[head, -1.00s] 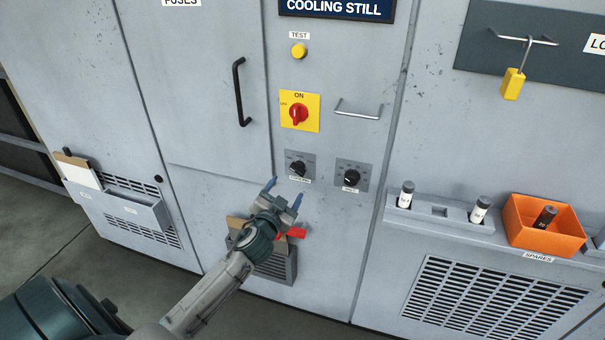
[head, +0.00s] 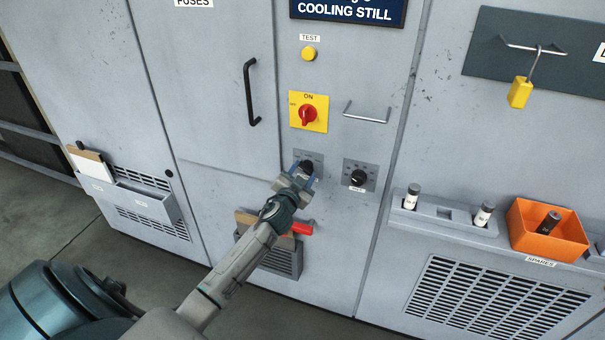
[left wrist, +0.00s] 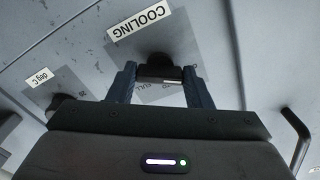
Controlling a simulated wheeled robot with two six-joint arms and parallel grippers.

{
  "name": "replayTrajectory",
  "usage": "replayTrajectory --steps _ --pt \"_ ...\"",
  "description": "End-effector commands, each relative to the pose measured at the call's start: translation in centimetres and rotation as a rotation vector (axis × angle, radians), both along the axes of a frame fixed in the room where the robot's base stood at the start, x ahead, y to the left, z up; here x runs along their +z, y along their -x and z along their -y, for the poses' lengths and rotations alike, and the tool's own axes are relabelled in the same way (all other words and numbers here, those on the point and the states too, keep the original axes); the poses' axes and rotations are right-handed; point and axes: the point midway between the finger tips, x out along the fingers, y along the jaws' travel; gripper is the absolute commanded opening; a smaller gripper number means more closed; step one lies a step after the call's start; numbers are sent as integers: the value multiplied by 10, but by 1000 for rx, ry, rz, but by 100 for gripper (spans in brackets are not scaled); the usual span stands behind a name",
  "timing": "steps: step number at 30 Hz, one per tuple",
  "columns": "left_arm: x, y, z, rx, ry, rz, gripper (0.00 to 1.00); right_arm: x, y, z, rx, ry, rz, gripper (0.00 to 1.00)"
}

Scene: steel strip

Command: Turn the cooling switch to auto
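The cooling switch (head: 306,167) is a black knob on a grey plate, partly hidden by my left gripper in the head view. In the left wrist view the knob (left wrist: 158,70) shows upside down below the white COOLING label (left wrist: 140,23). My left gripper (head: 303,172) is at the switch, with its blue fingers on either side of the knob. In the left wrist view the fingers (left wrist: 158,84) stand apart, with gaps beside the knob. I cannot see the knob's pointer setting clearly. My right gripper is not in view.
A second black knob (head: 358,177) sits just right of the switch. Above are a red rotary switch (head: 308,115) on a yellow plate, a yellow TEST button (head: 309,54) and a metal handle (head: 366,113). A holder with a red-handled item (head: 301,228) is below.

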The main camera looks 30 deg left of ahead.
Motion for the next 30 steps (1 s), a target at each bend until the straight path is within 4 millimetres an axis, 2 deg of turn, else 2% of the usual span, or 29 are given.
replayTrajectory --steps 1,3,11,17,30 --pt "0 0 0 0 0 0 34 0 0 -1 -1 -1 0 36" --pt "0 0 0 0 0 0 23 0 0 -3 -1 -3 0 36" --pt "0 0 0 -1 -18 -5 23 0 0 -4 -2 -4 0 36" --pt "0 0 0 0 -97 -23 23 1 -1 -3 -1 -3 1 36" --pt "2 0 0 -1 -466 -111 23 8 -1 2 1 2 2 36"
